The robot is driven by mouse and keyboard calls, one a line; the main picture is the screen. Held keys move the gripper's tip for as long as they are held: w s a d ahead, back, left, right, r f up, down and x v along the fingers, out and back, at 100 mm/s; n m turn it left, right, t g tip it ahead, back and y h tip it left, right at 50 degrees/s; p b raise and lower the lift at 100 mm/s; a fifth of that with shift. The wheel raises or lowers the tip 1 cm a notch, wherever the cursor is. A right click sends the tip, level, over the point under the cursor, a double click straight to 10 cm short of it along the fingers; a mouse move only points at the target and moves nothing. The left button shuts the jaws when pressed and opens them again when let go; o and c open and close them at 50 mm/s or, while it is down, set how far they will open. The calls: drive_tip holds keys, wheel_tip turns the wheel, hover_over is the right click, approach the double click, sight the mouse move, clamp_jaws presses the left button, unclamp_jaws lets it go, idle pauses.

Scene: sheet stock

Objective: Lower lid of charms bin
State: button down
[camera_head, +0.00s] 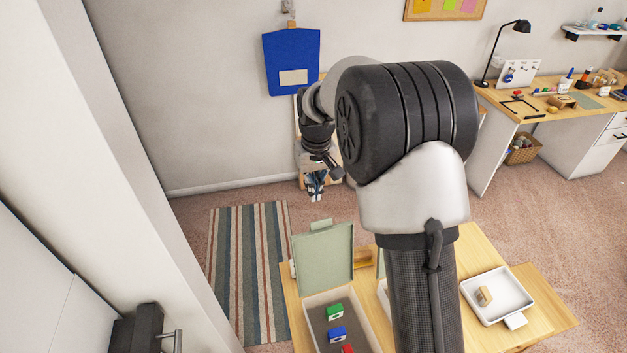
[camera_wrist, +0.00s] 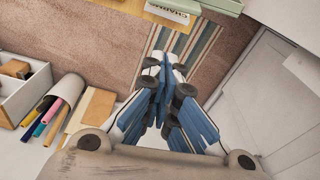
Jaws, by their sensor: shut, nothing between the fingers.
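In the head view an open bin (camera_head: 313,300) stands on the wooden table, its pale green lid (camera_head: 323,258) raised upright. Green, blue and red blocks lie inside. A second pale green lid (camera_head: 380,263) shows beside it, mostly hidden by my arm. In the wrist view a white label (camera_wrist: 167,10), seemingly reading CHARMS, shows at the top edge; which bin in the head view it belongs to I cannot tell. My gripper (camera_head: 315,190) is shut and empty, beyond the table and apart from the lids. Its blue-and-white fingers also show in the wrist view (camera_wrist: 161,62).
A white tray (camera_head: 472,303) with a wooden block is at the table's right. A striped rug (camera_head: 250,260) lies left of the table. A desk (camera_head: 530,105) stands at the back right. In the wrist view, a pen cup (camera_wrist: 67,87) is at left.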

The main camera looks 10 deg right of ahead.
drive_tip(key=s+f, duration=0.2)
drive_tip(key=f, duration=0.1)
drive_tip(key=s+f, duration=0.1)
drive_tip(key=shift+d+f+p, duration=0.1)
drive_tip(key=shift+f+p, duration=0.2)
drive_tip(key=shift+f, duration=0.1)
idle(0.4)
